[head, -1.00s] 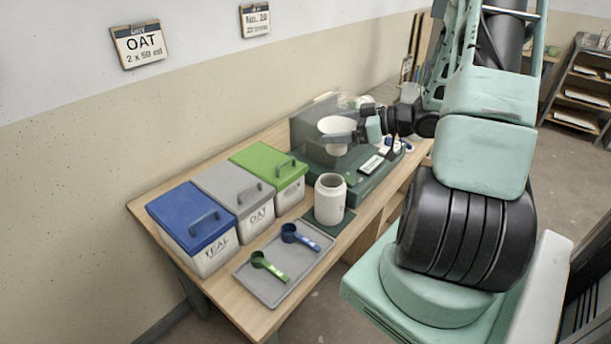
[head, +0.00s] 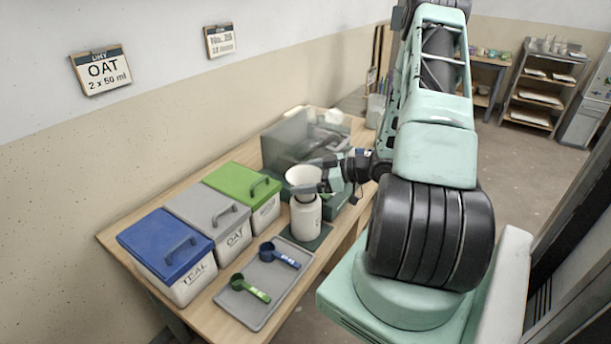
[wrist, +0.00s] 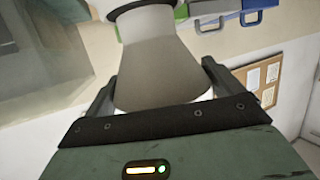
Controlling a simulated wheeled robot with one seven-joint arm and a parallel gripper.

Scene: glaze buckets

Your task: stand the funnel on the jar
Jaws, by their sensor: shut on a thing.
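The white funnel (head: 301,174) is upright in my gripper (head: 320,186), wide mouth up, right over the white jar (head: 306,219). In the head view its lower part overlaps the jar's top, and I cannot tell whether they touch. The jar stands upright on a dark green mat (head: 323,236). In the wrist view the funnel (wrist: 165,65) fills the space between the two fingers of my gripper (wrist: 160,90), which is shut on it.
Blue-, grey- and green-lidded buckets (head: 166,240) stand left of the jar. A grey tray (head: 240,312) with a green scoop (head: 250,288) and a blue scoop (head: 279,255) lies in front. A grey machine (head: 285,140) stands behind on the wooden table (head: 118,238).

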